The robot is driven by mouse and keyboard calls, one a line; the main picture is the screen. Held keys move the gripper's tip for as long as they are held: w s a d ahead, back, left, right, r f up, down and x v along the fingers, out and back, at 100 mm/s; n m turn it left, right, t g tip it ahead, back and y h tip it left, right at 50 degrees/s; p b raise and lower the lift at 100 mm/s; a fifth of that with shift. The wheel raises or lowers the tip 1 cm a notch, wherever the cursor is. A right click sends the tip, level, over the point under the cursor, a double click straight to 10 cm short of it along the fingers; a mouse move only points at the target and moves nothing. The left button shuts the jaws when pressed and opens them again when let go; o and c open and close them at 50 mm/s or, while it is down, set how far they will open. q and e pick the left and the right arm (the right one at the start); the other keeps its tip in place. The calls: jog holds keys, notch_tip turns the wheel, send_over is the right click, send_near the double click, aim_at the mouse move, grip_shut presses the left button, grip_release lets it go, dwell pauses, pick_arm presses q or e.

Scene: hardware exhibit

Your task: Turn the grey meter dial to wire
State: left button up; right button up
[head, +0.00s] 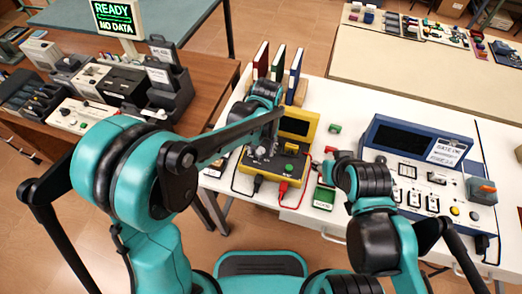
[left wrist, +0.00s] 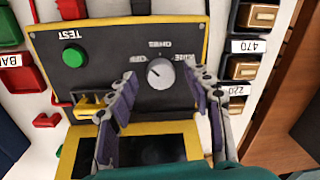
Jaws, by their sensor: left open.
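The yellow meter (head: 300,176) stands on the white table, with a dark screen at its back edge. Its grey dial (left wrist: 160,73) is in the middle of the dark panel in the left wrist view. Labels around it appear upside down: OFF at left, OHMS above, and WIRE at upper right. A small light mark shows on the dial. My left gripper (left wrist: 161,78) is open, one finger each side of the dial; contact is not clear. In the head view my left gripper (head: 266,150) covers much of the panel. My right gripper (head: 333,163) is right of the meter; its jaws are unclear.
A green TEST button (left wrist: 74,55) is on the meter panel. Black and red leads (head: 283,187) plug into its front. A blue bench unit (head: 410,135) stands to the right. Binders (head: 295,72) stand behind. Drawers labelled 470 and 220 (left wrist: 243,68) lie beside the meter.

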pick_arm(q)
jog(key=shift+f, duration=0.3)
jog(key=c, duration=1.2)
jog(key=shift+o, duration=0.2)
